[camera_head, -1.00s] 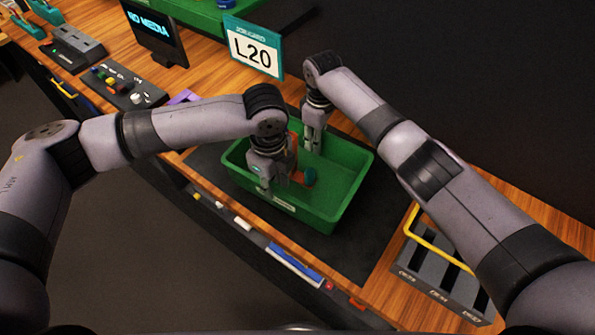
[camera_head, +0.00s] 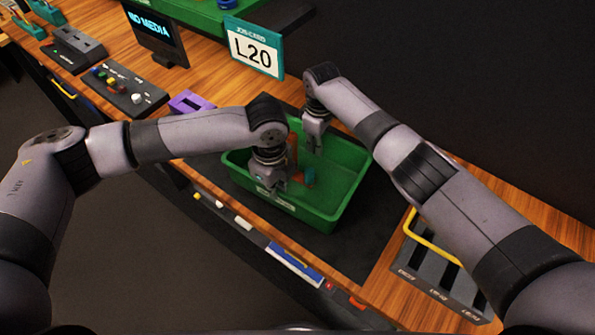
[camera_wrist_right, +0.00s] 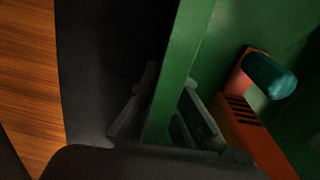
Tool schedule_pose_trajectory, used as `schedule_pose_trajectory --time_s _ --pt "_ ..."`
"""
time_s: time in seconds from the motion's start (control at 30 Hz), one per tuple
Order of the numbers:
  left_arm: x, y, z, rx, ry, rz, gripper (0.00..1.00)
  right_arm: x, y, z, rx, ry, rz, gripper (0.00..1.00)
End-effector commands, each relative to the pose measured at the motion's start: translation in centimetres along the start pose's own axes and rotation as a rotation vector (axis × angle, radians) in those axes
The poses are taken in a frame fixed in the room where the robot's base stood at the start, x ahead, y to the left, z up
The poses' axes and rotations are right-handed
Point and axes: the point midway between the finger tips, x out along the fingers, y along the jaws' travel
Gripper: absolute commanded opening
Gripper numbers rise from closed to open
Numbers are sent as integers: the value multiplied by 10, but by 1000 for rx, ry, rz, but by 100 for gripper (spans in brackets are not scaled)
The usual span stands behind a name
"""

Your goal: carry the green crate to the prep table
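The green crate (camera_head: 345,190) sits on a dark mat on the wooden counter, with its long near wall towards me. Inside it lies an orange item with a dark green end (camera_head: 308,177), also in the right wrist view (camera_wrist_right: 272,76). My left gripper (camera_head: 273,189) is at the crate's near wall, fingers pointing down at the rim; its grip there is unclear. My right gripper (camera_head: 314,145) is at the far wall. In the right wrist view its fingers (camera_wrist_right: 168,112) lie close against both sides of the green wall. The prep table cannot be made out.
A yellow-handled slotted rack (camera_head: 440,270) stands right of the mat. A purple block (camera_head: 190,102), a button panel (camera_head: 125,90), a screen (camera_head: 155,35) and an L20 sign (camera_head: 252,48) stand behind and left. The dark floor is clear in front.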

Motion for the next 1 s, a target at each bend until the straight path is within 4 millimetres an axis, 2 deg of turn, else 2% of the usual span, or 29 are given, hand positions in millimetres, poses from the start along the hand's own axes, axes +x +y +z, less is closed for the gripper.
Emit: schedule_pose_trajectory --time_s 0.77,1.0 --pt "0 0 0 0 0 2 0 0 0 0 0 1 1 0" --pt "-6 0 0 0 0 1 0 -6 1 0 0 2 2 0"
